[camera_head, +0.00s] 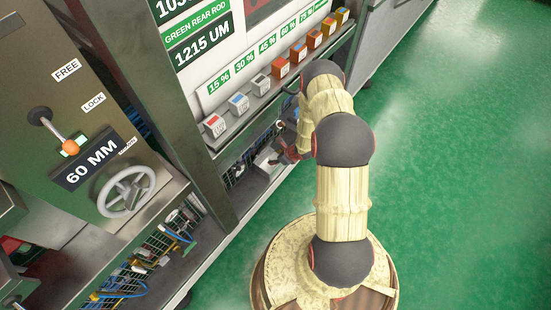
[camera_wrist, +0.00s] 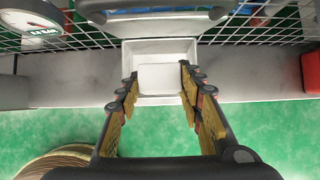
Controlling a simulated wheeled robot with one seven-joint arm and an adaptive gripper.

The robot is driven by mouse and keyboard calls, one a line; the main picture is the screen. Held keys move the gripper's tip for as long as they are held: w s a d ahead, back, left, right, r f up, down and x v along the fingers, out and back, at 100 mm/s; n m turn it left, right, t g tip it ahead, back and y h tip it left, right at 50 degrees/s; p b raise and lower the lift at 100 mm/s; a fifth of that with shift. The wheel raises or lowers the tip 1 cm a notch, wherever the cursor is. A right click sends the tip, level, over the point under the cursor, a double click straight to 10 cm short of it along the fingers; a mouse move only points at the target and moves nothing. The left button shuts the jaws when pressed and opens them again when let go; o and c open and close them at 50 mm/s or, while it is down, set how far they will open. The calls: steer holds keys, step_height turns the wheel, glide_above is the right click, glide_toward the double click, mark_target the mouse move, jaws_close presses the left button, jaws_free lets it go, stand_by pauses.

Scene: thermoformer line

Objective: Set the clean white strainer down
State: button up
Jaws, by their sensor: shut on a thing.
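The white strainer (camera_wrist: 160,50) shows in the wrist view as a square, shallow white piece with a paler flat middle. My gripper (camera_wrist: 160,88) has one finger at each side of its near part and is shut on it. The strainer is level in that view, over the grey shelf (camera_wrist: 250,85) and its front edge. I cannot tell whether its underside touches the shelf. In the head view my gripper (camera_head: 287,153) is at the low shelf opening under the row of coloured blocks, partly hidden by my arm. The strainer cannot be made out clearly there.
A wire mesh (camera_wrist: 240,35) stands behind the shelf. A round gauge (camera_wrist: 30,28) is at the left and a red object (camera_wrist: 311,72) at the right end. The shelf is bare on both sides of the strainer. Green floor (camera_head: 450,190) is open at the right.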

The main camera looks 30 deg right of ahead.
steer(key=shift+f+b, duration=0.4)
steer(key=shift+f, duration=0.05)
steer(key=o, duration=1.1)
steer(key=shift+c, duration=0.2)
steer(key=shift+o, duration=0.4)
steer(key=shift+r, duration=0.15)
steer(key=shift+r+p, duration=0.25)
steer(key=shift+p, duration=0.2)
steer(key=p+v, duration=0.4)
steer(key=v, duration=0.8)
steer(key=shift+r, duration=0.25)
